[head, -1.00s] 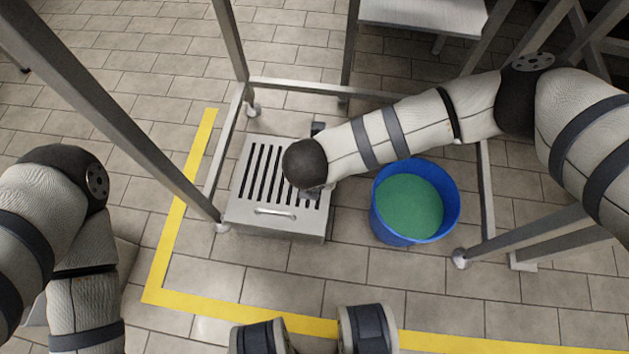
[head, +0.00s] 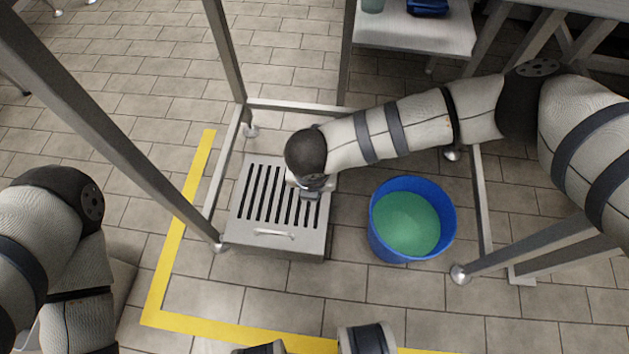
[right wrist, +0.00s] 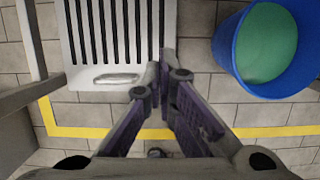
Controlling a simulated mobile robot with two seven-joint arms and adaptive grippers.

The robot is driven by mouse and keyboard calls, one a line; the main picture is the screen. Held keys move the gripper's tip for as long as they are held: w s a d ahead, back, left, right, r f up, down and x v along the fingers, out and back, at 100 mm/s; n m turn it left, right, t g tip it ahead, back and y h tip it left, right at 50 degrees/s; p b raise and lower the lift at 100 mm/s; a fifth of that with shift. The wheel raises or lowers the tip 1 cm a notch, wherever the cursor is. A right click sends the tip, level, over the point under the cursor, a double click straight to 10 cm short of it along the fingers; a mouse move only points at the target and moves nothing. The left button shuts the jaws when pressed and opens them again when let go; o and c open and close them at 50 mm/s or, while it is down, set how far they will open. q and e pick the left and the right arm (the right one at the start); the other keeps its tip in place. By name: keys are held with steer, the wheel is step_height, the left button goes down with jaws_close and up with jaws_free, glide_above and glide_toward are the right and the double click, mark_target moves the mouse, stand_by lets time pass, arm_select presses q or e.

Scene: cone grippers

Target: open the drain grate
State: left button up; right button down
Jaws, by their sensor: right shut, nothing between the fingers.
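The drain grate (head: 245,215) is a steel slotted plate on a low box on the tiled floor, lying flat and closed. Its bar handle (head: 274,233) is at the near edge. The right wrist view shows the slotted plate (right wrist: 75,38) and the handle (right wrist: 115,78) too. My right gripper (head: 311,196) is over the right part of the grate, partly hidden by my wrist. In the right wrist view its fingers (right wrist: 160,68) are together and empty, just right of the handle and apart from it in the picture. My left arm is at the left; its gripper is out of view.
A blue bucket (head: 372,235) with green contents stands right of the grate. Metal frame legs (head: 225,60) and low rails (head: 298,107) surround the area. Yellow floor tape (head: 172,245) runs left and in front. A bench (head: 420,40) with items stands behind. Floor in front is clear.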

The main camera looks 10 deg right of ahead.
stand_by(0.6)
steer(key=v, duration=1.2)
